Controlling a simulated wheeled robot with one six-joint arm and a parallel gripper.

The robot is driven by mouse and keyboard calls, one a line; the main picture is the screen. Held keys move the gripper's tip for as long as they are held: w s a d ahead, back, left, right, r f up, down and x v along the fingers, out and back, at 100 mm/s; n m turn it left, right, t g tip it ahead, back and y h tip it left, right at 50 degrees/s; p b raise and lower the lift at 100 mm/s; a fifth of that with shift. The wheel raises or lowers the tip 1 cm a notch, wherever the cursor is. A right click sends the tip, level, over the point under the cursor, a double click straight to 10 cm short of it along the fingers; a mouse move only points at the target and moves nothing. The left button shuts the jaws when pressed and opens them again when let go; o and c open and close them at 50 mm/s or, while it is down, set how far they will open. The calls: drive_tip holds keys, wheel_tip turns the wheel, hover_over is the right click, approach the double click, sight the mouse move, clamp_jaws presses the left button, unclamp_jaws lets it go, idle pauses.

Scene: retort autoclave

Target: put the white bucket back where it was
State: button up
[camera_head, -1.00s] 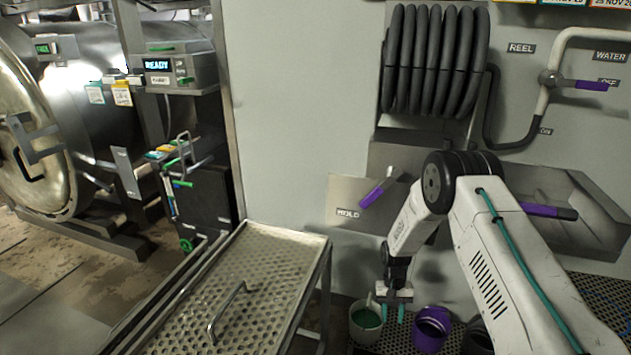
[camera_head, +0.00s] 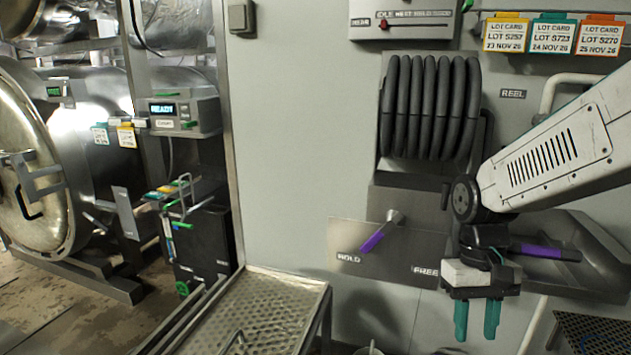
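My gripper (camera_head: 477,322) hangs in front of the grey wall, fingers pointing down. Its two teal fingers are apart with nothing between them. The white bucket (camera_head: 369,351) barely shows at the bottom edge of the picture, to the left of and below my gripper. Only a bit of its top is in view; its body and contents are cut off.
A perforated metal table (camera_head: 270,300) stands at the lower left. A hose reel (camera_head: 430,108) and a purple-handled lever (camera_head: 374,240) marked HOLD and FREE are on the wall. A dark grating (camera_head: 592,333) lies at the lower right.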

drive_tip(key=s+r+t, duration=0.4)
drive_tip(key=s+r, duration=0.4)
drive_tip(key=s, duration=0.5)
drive_tip(key=shift+s+d+t, duration=0.25)
drive_tip(key=shift+s+t, duration=0.05)
drive_tip(key=shift+c, duration=0.6)
